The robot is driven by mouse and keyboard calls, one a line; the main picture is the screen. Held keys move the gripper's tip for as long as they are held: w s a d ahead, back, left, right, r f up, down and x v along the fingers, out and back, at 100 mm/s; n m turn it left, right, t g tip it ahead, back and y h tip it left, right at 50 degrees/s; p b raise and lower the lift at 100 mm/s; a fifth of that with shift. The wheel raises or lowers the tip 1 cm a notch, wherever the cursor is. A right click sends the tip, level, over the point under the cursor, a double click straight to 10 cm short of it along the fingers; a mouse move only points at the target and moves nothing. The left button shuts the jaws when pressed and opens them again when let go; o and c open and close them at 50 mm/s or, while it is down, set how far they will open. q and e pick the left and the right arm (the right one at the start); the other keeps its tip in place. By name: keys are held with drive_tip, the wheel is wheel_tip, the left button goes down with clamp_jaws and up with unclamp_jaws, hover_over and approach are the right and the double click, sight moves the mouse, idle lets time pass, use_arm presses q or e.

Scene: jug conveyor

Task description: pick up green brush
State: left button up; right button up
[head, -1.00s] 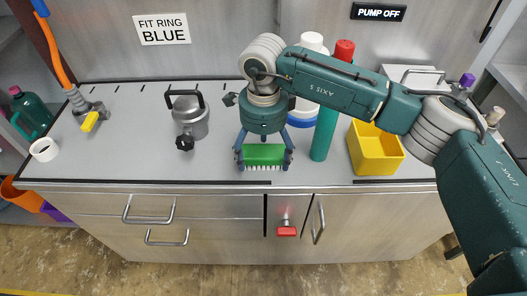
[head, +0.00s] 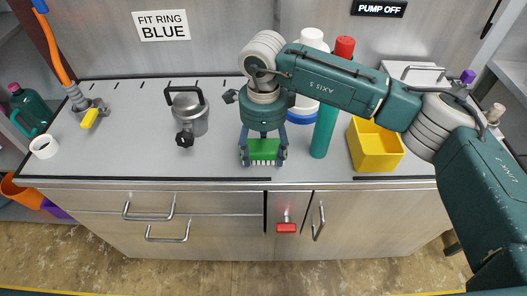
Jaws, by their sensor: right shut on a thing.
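The green brush (head: 264,148) has a green block on top and pale bristles below. It is at the middle of the grey worktop, near the front edge. My right gripper (head: 264,153) comes down over it from above, with one finger at each end of the green block, and is shut on it. The bristles are at or close to the worktop; I cannot tell whether they touch it. My left gripper is not in view.
A metal pot (head: 189,113) with a black handle stands to the left. A teal cylinder with a red top (head: 325,130), a white bottle with a blue band (head: 303,108) and a yellow bin (head: 375,148) stand close on the right. The worktop (head: 110,150) is clear at front left.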

sight(264, 149)
wheel_tip(264, 149, up, 19)
drive_tip(key=b, duration=0.3)
drive_tip(key=shift+r+b, duration=0.2)
drive_tip(key=shift+b, duration=0.15)
